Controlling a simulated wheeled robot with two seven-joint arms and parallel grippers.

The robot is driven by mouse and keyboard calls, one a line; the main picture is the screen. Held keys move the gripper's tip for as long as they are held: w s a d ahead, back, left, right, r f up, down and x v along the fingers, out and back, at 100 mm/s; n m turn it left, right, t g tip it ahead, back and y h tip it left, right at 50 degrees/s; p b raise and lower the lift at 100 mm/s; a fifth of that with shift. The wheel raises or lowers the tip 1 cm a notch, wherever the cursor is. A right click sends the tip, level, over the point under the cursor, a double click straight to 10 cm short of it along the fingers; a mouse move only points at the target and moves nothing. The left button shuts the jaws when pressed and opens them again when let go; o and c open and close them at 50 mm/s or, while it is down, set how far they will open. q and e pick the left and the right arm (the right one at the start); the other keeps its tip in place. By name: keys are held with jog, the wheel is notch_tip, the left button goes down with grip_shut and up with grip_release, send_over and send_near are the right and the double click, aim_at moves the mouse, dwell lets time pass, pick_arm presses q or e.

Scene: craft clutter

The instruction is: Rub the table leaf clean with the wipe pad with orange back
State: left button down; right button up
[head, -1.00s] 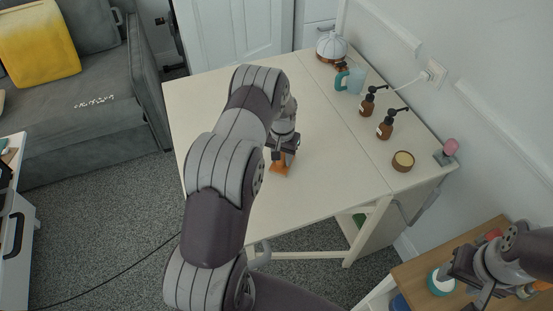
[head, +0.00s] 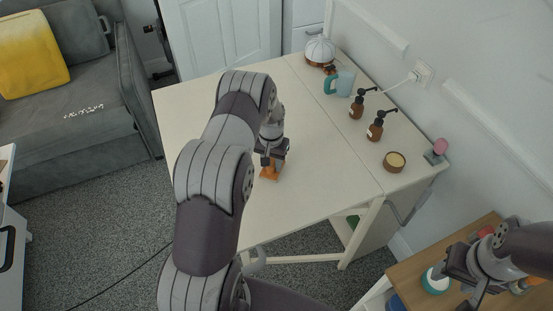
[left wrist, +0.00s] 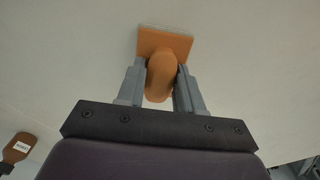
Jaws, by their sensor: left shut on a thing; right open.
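The wipe pad with orange back (head: 268,174) is on the pale table leaf (head: 205,100), near its front part. My left gripper (head: 271,160) is shut on the pad's raised orange grip. In the left wrist view the wipe pad (left wrist: 165,45) sits between the two fingers of my left gripper (left wrist: 160,82), its square base flat against the leaf. My arm hides part of the leaf in the head view. No marks can be made out on the visible leaf. My right gripper (head: 462,278) is open and empty at the lower right, near a wooden-topped unit.
Two brown pump bottles (head: 376,126) (head: 357,107), a teal-handled jug (head: 341,83), a white domed lamp (head: 320,50) and a round brown tin (head: 394,161) stand along the wall side. A wooden-topped unit (head: 415,272) is at lower right. The leaf's left side is clear.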

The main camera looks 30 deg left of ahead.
pick_arm(q)
jog(key=shift+s+a+f, duration=0.1)
jog(key=shift+s+a, duration=0.4)
jog(key=shift+s, duration=0.15)
jog(key=shift+s+a+p, duration=0.75)
jog(key=shift+s+a, duration=0.2)
jog(key=shift+s, duration=0.25)
jog(key=shift+s+a, duration=0.15)
jog(key=shift+s+a+p, duration=0.3)
jog(key=shift+s+a, duration=0.55)
jog(key=shift+s, duration=0.45)
